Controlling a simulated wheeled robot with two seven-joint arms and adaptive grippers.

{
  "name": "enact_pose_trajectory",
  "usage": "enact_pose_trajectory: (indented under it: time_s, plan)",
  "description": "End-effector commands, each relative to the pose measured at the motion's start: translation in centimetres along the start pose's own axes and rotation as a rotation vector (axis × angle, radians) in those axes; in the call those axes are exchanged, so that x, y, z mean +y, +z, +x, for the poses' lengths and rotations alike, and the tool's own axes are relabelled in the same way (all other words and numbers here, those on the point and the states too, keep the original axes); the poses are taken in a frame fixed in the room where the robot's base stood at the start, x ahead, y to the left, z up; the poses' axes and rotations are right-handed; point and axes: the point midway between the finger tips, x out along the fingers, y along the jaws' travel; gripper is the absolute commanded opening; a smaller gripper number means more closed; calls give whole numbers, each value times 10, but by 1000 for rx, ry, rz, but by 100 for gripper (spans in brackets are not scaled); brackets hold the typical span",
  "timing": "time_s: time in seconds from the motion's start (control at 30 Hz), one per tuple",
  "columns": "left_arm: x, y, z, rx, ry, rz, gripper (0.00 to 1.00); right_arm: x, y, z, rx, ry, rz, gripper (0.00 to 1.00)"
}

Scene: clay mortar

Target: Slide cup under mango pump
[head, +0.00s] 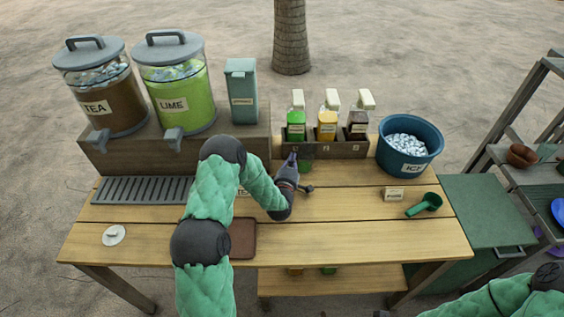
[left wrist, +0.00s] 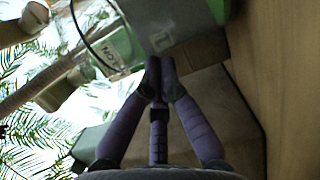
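Three pump bottles with white heads stand in a wooden rack: a green one (head: 296,124), a yellow one (head: 327,124) that fits mango, and a dark one (head: 357,122). A small green cup-like thing (head: 306,166) sits on the table before the green bottle, left of the yellow one, partly hidden by my left gripper (head: 300,176). In the left wrist view my left gripper (left wrist: 160,82) has its fingertips together with nothing visible between them. My right gripper is barely visible at the bottom edge.
Tea (head: 109,95) and lime (head: 176,85) dispensers stand back left above a drip grate (head: 143,190). The front right of the table is clear.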

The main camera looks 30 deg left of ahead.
Motion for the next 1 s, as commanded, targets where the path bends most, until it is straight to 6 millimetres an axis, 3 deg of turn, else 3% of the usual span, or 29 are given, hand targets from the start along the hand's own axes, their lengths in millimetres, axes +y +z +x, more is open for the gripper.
enact_pose_trajectory:
  time_s: [0.1, 0.33, 0.5, 1.0]
  plan:
    - [-3, 32, 7, -5, 4, -1, 0, 5, 0, 14, 0, 0, 0, 0]
    - [-3, 72, 17, -3, 1, -1, 0, 10, -1, 28, 0, 0, 0, 0]
    - [-1, 80, 20, -1, 0, 0, 0, 10, -1, 30, 0, 0, 0, 0]
    - [-1, 80, 20, 0, 0, 0, 0, 11, -1, 31, 0, 0, 0, 0]
